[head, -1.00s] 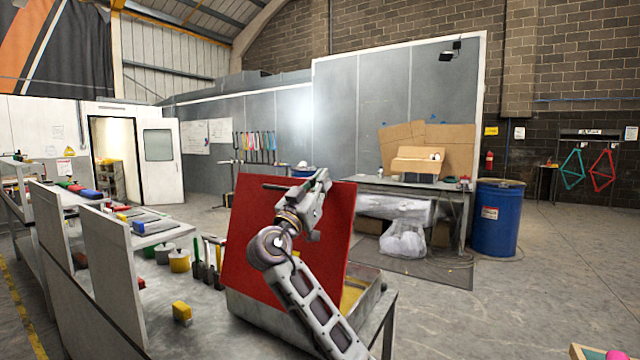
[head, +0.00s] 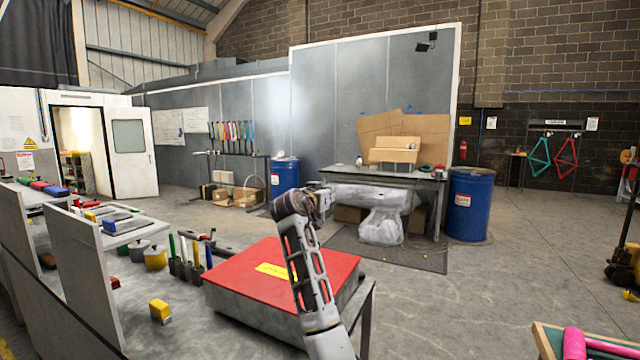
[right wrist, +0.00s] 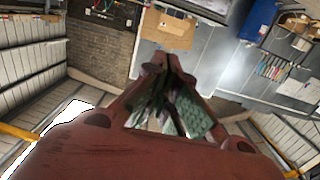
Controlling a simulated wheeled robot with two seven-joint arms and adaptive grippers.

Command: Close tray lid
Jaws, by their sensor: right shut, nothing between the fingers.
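The tray (head: 262,319) is a shallow grey metal box on the bench. Its red lid (head: 330,262), with a yellow label (head: 275,270), lies flat across the top, with no clear gap visible. My right arm rises in front of the lid in the head view. The right gripper (head: 318,198) is above the lid's far side and mostly hidden behind the wrist. In the right wrist view the fingers (right wrist: 166,66) come together, shut and empty. Contact with the lid is not visible. My left gripper is not in view.
A yellow block (head: 159,311), pots (head: 155,258) and upright tools (head: 190,262) stand left of the tray, beside white partitions (head: 85,270). A blue drum (head: 470,205) and a table with cardboard boxes (head: 395,155) stand beyond.

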